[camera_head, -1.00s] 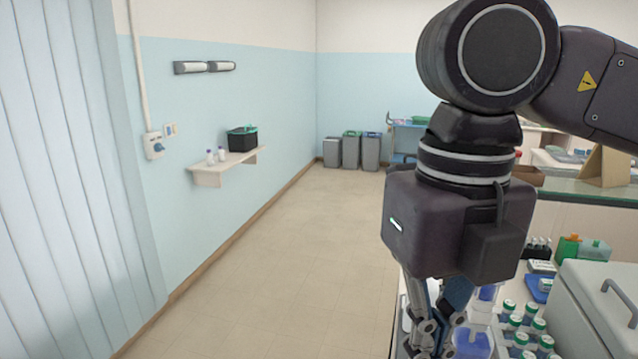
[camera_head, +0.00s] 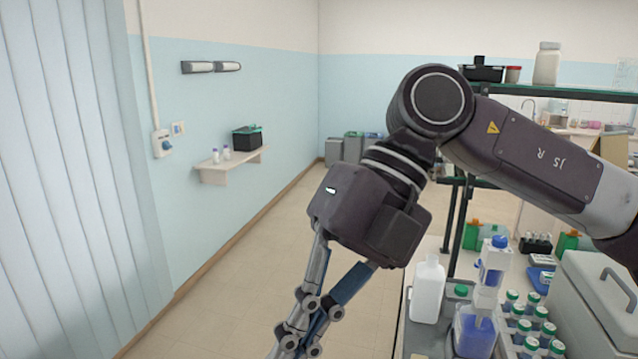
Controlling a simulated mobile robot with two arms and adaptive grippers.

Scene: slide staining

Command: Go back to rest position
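My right arm comes in from the right, and its dark gripper (camera_head: 306,338) hangs tilted down and to the left over the floor, left of the bench. The finger linkages show, but the fingertips are cut off by the bottom edge, so I cannot tell whether they are open or shut. No held object shows. My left gripper is not in view.
The bench at lower right holds a white bottle (camera_head: 427,290), a blue-liquid dispenser bottle (camera_head: 476,325), several green-capped bottles (camera_head: 522,325) and a grey lidded box (camera_head: 600,300). A dark shelf (camera_head: 560,93) stands behind. The floor (camera_head: 225,310) at left is clear.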

